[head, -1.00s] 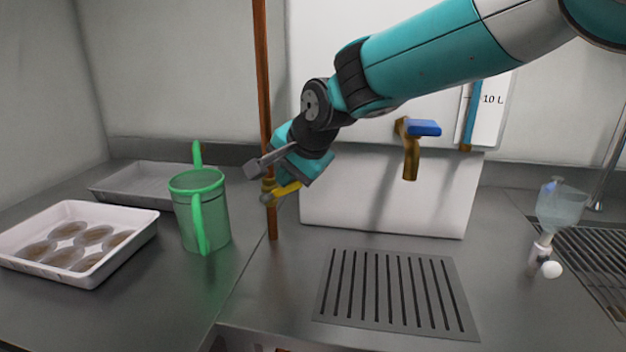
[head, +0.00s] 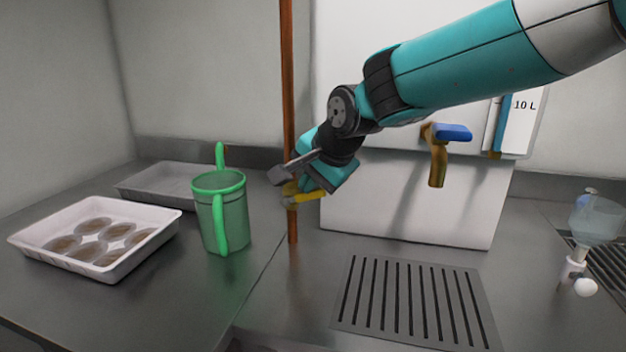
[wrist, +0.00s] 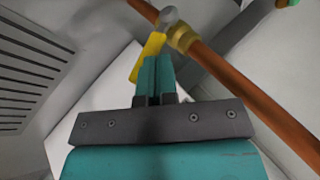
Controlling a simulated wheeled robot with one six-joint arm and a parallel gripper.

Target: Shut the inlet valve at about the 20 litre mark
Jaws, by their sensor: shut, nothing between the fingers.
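The inlet valve is a brass body on a vertical copper pipe (head: 288,90), with a yellow lever (head: 308,196). The lever lies crosswise to the pipe, pointing right in the head view. In the wrist view the yellow lever (wrist: 148,58) is beside my fingertips, with the brass body (wrist: 181,38) just beyond. My gripper (wrist: 152,78) is shut and empty, close against the lever; I cannot tell whether it touches. The white tank (head: 400,215) has a gauge with a blue column (head: 500,125) reaching above the 10 L mark; its top is hidden behind my arm.
A brass tap with a blue handle (head: 454,132) is on the tank front. A green jug (head: 232,220), a white tray of dishes (head: 150,248) and a grey tray (head: 150,186) stand left. A slotted drain (head: 415,300) is in front; a flask (head: 597,222) is at right.

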